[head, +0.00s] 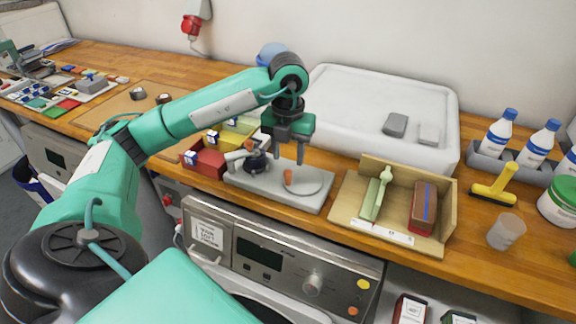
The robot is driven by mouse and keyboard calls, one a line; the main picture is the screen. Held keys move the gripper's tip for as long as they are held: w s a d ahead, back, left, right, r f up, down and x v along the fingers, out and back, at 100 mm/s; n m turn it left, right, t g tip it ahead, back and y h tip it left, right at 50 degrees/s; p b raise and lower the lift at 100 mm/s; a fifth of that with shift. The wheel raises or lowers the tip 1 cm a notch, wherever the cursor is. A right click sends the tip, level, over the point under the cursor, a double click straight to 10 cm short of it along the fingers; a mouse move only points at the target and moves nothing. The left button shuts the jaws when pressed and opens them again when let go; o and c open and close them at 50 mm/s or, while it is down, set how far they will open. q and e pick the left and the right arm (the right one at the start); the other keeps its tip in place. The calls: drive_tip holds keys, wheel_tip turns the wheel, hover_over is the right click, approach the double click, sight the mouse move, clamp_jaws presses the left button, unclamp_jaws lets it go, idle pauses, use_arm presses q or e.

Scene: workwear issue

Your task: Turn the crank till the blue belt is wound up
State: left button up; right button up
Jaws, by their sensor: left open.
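A grey base plate (262,192) stands near the bench's front edge. On its right is a flat round disc (305,184) with an upright orange knob (288,177). On its left is a dark and grey mechanism (256,162) with a pale arm and another orange knob (249,144). I cannot tell for sure which part is the crank. My left gripper (286,153) is open, pointing down above the plate, apart from the orange knob by the disc. No blue belt shows clearly on the plate; my gripper hides part of that area. My right gripper is not in view.
A wooden tray (345,217) to the right holds a green tool and a brown block with a blue stripe (424,206). Red and yellow bins (205,162) stand left of the plate. A large white case (350,100) stands behind.

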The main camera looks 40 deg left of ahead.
use_arm(q)
wheel_tip(320, 180, up, 9)
drive_tip(key=shift+p, duration=0.35)
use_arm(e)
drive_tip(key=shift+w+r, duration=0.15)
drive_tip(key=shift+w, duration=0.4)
use_arm(q)
drive_tip(key=shift+f, duration=0.1)
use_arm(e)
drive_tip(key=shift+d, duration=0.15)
